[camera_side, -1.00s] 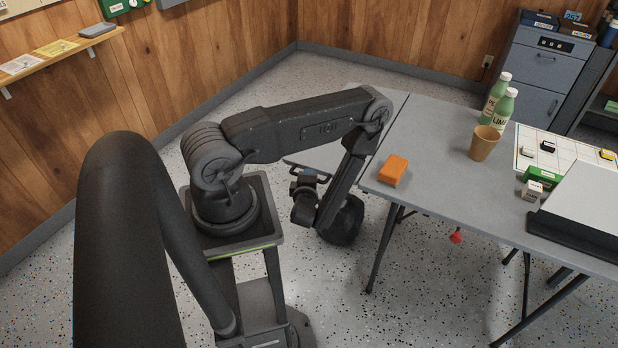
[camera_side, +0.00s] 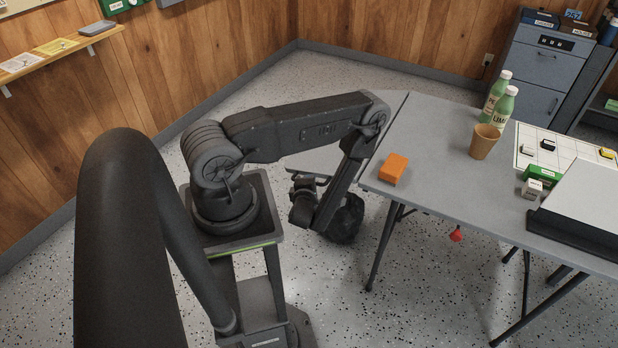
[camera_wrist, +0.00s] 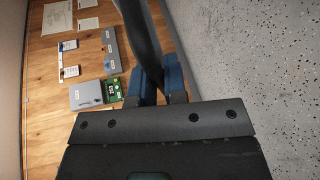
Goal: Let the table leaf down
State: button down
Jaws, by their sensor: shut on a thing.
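The grey table leaf (camera_side: 318,162) is at the left end of the table (camera_side: 440,150), beyond a seam line, and slopes down from it. My arm covers much of it. My gripper (camera_side: 308,180) is at the leaf's outer edge, low beside my forearm, and is shut on it. In the wrist view my gripper's blue fingers (camera_wrist: 162,82) stand on either side of a dark strip, likely the leaf's edge; the contact itself is hard to make out.
On the table are an orange block (camera_side: 393,168) near the seam, green bottles (camera_side: 497,103), a tan cup (camera_side: 484,142) and a white sheet (camera_side: 575,160) with small boxes. A red knob (camera_side: 456,235) hangs below the table.

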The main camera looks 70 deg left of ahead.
jog(key=w+d+f+n+t+h, duration=0.5)
jog(key=w+d+f+n, duration=0.4)
jog(key=f, duration=0.2)
jog(key=shift+w+f+n+h, duration=0.15)
jog(key=shift+n+h, duration=0.25)
jog(key=shift+h, duration=0.2)
dwell(0.5)
jog(key=c, duration=1.5)
grip_release()
jog(key=o, duration=0.3)
jog(key=shift+v, duration=6.05)
